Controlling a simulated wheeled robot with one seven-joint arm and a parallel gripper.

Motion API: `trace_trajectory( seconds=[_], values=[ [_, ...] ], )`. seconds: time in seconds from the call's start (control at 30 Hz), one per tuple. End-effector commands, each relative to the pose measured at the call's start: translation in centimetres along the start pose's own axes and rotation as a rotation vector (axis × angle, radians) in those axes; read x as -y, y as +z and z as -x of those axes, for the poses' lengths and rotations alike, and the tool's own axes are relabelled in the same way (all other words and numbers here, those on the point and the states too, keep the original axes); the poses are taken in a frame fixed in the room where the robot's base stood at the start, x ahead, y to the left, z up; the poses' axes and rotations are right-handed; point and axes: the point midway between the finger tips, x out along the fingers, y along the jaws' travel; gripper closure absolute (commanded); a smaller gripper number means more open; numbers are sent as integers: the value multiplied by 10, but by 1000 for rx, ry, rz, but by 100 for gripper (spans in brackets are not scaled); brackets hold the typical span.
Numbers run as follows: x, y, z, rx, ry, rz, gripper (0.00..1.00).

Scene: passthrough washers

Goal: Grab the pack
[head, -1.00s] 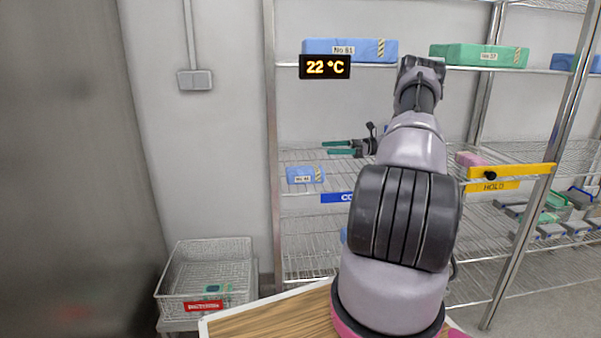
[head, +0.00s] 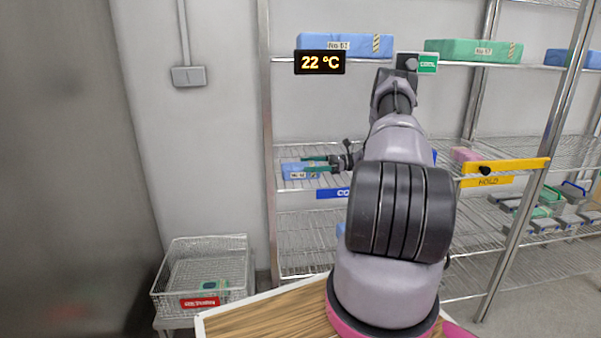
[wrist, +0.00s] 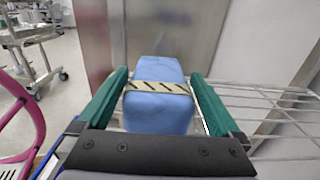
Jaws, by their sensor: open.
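A blue pack (head: 296,172) with a white label and a striped band lies on the middle wire shelf, near its left end. In the wrist view the pack (wrist: 158,108) lies lengthwise between the green fingers of my gripper (wrist: 160,78). One finger is on each side, with the striped band between them. The fingers are open, and I cannot tell whether either touches the pack. In the head view my gripper (head: 312,164) reaches in from the right and overlaps the pack's right part.
A larger blue pack (head: 350,46) and a green pack (head: 460,53) sit on the upper shelf. A pink pack (head: 465,154) lies farther right. A wire basket (head: 235,265) stands low at left. A yellow HOLD bar (head: 515,166) crosses a rack post.

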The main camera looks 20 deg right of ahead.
Motion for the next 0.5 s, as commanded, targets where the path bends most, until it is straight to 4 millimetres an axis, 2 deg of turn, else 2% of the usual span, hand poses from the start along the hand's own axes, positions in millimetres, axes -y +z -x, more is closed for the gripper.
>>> trace_trajectory(
  seconds=[0.1, 0.33, 0.37, 0.5],
  values=[
    [0, 0, -10, -1, 0, -1, 0],
    [0, 0, -11, -1, -1, 0, 0],
    [0, 0, -11, -1, -1, 0, 4],
    [0, 0, -11, -1, -1, 0, 57]
  ],
)
